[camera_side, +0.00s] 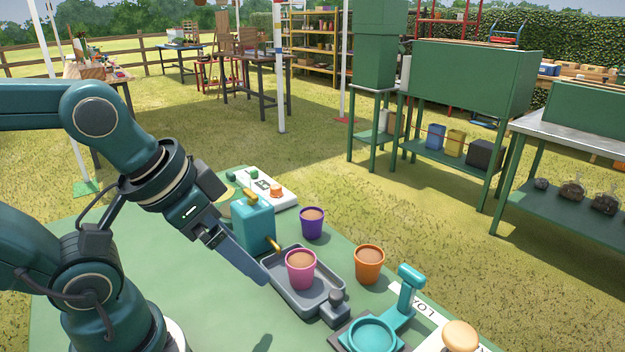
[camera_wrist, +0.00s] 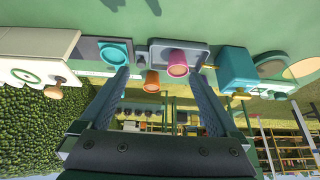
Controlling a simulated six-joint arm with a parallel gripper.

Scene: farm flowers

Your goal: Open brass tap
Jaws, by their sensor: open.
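The brass tap stands on a teal tank (camera_side: 253,228). A brass spout (camera_side: 273,243) points from the tank toward the grey tray, and a brass handle (camera_side: 250,196) sits on top. In the wrist view the teal tank (camera_wrist: 238,68) is at the right, with the brass handle (camera_wrist: 241,95) below it. A pink pot (camera_side: 300,268) stands in the grey tray (camera_side: 327,296), near the spout. My gripper (camera_wrist: 160,75) is open and empty; its fingers lie either side of the pots in the wrist view. In the side view my gripper (camera_side: 258,276) is left of the tray, apart from the handle.
A purple pot (camera_side: 312,223) and an orange pot (camera_side: 369,264) stand beside the tray. A teal stand (camera_side: 408,290) and a wooden knob (camera_side: 460,335) are at the right. A white panel (camera_side: 265,188) lies behind the tank. The green table (camera_side: 130,230) is clear at the left.

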